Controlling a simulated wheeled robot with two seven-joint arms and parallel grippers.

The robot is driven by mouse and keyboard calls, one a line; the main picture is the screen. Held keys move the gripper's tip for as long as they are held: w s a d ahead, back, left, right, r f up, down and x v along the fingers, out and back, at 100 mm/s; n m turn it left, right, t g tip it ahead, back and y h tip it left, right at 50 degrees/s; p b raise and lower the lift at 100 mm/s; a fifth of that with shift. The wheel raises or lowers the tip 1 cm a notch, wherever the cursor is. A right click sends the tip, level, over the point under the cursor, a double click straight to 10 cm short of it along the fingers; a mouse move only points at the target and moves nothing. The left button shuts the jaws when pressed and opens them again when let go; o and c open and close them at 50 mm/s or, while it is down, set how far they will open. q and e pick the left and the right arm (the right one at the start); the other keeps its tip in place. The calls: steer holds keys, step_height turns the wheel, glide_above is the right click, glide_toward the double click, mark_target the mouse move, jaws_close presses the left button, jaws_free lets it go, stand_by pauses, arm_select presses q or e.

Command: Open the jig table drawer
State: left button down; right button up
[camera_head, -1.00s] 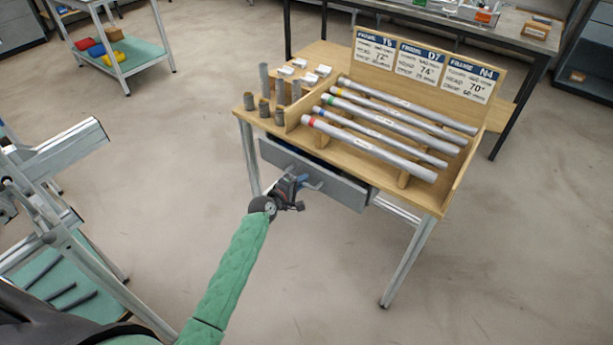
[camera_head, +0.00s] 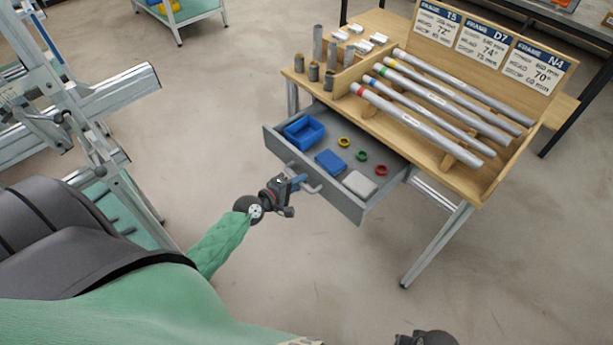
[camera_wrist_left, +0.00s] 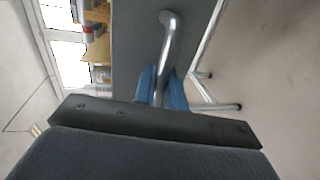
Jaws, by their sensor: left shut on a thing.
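The jig table (camera_head: 345,85) stands at the upper right with its grey drawer (camera_head: 340,205) pulled well out towards me. My left gripper (camera_head: 298,182) is shut on the drawer's metal bar handle (camera_head: 313,188). In the left wrist view the blue fingertips (camera_wrist_left: 162,92) sit around the handle (camera_wrist_left: 170,38), in front of the grey drawer front (camera_wrist_left: 135,40). Inside the drawer are a blue bin (camera_head: 304,132), a blue block (camera_head: 330,162), a pale block (camera_head: 359,184) and several small coloured rings (camera_head: 361,156). A dark part at the bottom edge may belong to my right arm; its jaws do not show.
Several metal tubes (camera_head: 440,105) with coloured bands lie on the table top, below a board of frame cards (camera_head: 490,45). Short upright posts (camera_head: 318,50) stand at its left. A metal frame stand (camera_head: 80,100) is at the left. The floor before the drawer is clear.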

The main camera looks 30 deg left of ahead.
arm_select(q)
steer(key=shift+s, duration=0.2)
arm_select(e)
steer(key=shift+r, duration=0.15)
steer(key=shift+a, duration=0.1)
arm_select(q)
steer(key=c, duration=1.6)
jaws_free()
steer(key=shift+a, duration=0.1)
steer(key=shift+o, duration=0.2)
